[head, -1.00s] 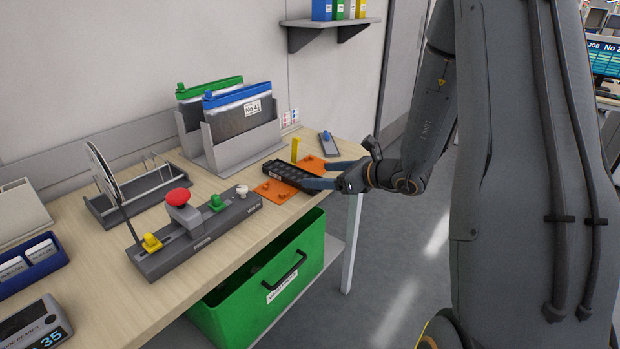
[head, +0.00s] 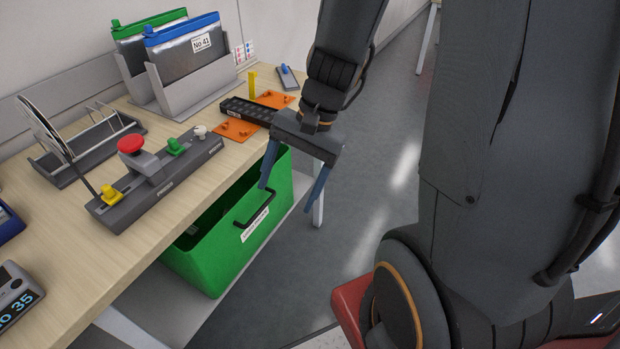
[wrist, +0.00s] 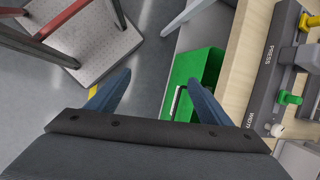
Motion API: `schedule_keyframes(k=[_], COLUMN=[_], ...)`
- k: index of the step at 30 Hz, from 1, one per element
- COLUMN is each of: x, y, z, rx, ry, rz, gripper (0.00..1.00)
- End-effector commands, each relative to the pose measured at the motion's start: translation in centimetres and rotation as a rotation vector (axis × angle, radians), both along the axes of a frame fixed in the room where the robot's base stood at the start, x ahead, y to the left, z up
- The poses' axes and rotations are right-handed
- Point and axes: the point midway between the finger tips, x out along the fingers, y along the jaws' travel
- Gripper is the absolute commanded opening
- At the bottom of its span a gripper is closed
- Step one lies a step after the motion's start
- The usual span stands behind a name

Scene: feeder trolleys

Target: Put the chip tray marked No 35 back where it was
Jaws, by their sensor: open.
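A black chip tray (head: 247,110) lies on the orange locating plates (head: 236,129) near the right end of the workbench, beside a yellow upright post (head: 252,82). No number can be read on it. My gripper (head: 290,192) is open and empty, pointing down in front of the bench edge, to the right of the tray and apart from it. In the wrist view my two blue fingers (wrist: 155,95) are spread with nothing between them. The tray does not show in the wrist view.
A green bin (head: 215,263) with a black handle stands below the bench; it also shows in the wrist view (wrist: 185,65). The press panel (head: 160,175) with a red button lies left of the tray. Pouches in a grey holder (head: 195,90) stand behind.

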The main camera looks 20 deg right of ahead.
Motion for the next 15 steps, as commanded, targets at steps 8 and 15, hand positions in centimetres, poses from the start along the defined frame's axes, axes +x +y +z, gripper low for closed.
schedule_keyframes(k=[8,15], x=[-2.0,-1.7], y=[-3.2,-4.1], z=[1.0,1.5], rx=[-0.305,-0.376], ry=[-0.195,-0.247], rz=[0.628,0.789], gripper=[0.73,0.73])
